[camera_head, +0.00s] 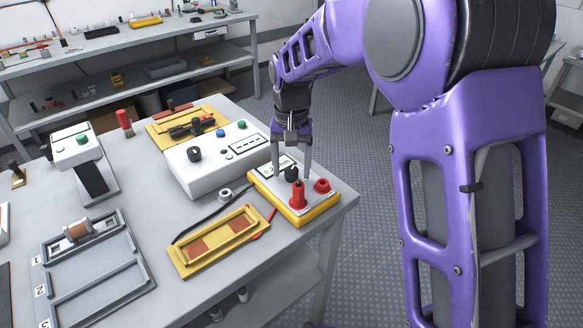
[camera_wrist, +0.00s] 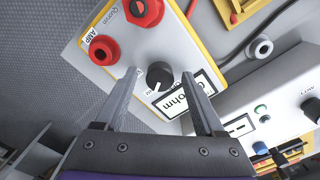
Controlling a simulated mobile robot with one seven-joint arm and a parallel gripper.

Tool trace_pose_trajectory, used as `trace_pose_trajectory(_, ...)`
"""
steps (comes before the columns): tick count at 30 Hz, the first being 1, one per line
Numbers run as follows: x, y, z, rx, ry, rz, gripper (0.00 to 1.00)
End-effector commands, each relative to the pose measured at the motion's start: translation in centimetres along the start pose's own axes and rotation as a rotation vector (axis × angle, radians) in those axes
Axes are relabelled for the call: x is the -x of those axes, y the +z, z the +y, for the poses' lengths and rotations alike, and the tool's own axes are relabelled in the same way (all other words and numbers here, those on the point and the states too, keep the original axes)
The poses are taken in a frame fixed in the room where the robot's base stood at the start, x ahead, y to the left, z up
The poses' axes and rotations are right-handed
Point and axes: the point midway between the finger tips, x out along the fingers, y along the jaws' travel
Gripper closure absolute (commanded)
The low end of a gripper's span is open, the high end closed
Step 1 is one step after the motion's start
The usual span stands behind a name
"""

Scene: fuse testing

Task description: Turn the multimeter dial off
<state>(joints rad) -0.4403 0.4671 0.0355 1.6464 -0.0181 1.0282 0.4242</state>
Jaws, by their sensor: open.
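The multimeter (camera_head: 315,208) is a white box with a yellow edge at the table's right front corner. Its black dial (camera_head: 291,173) sits between the display and the red plugs (camera_head: 298,194). In the wrist view the dial (camera_wrist: 159,75) is a round black knob with a white pointer line, beside a display (camera_wrist: 185,96) ending in "ohm". My gripper (camera_head: 291,176) is open above the multimeter. In the wrist view its two fingers (camera_wrist: 160,76) stand on either side of the dial, apart from it. Whether the fingertips reach knob height, I cannot tell.
A white box with a dark knob and green buttons (camera_head: 205,167) stands close behind the multimeter. A yellow tray (camera_head: 187,263) and a grey numbered tray (camera_head: 72,302) lie to the left. Dark and red leads run near the multimeter.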

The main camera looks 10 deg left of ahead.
Motion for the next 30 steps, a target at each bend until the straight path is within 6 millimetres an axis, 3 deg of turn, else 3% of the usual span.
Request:
trace_pose_trajectory(7, -0.04, 0.0, 0.01, 0.0, 0.0, 0.0, 0.31)
trace_pose_trajectory(18, 0.0, 0.0, 0.01, 0.0, 0.0, 0.0, 0.97)
trace_pose_trajectory(19, 0.0, -0.01, 0.01, 0.0, 0.0, 0.0, 1.0)
trace_pose_trajectory(30, 0.12, -0.01, 0.04, 0.039, 0.001, 0.0, 1.0)
